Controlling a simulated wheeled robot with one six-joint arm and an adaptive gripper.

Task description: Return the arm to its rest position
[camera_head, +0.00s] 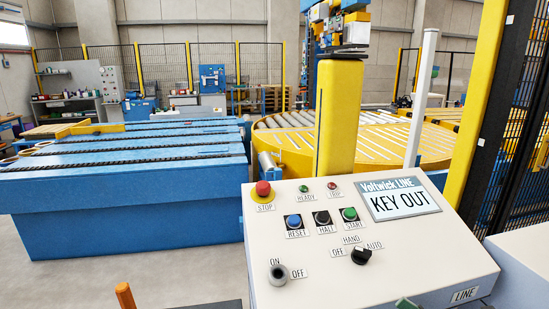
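My gripper and arm cannot be made out in the head view. The control console (325,277) stands close in front, with its sloped panel facing me. Its screen (400,199) reads "Veltwick LINE" and "KEY OUT". The ON/OFF key switch (278,274) at the lower left of the panel shows a round dark socket with no key visible in it. The HAND/OFF/AUTO selector (362,256) is a black knob. A red STOP button (263,189) sits at the upper left, above blue, black and green push buttons.
A long blue conveyor (120,215) stands at the left, and a yellow roller turntable (283,158) behind a yellow post (339,120). A yellow-framed black mesh fence (510,130) rises at the right. An orange stub (125,296) and a green piece (405,303) show at the bottom edge.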

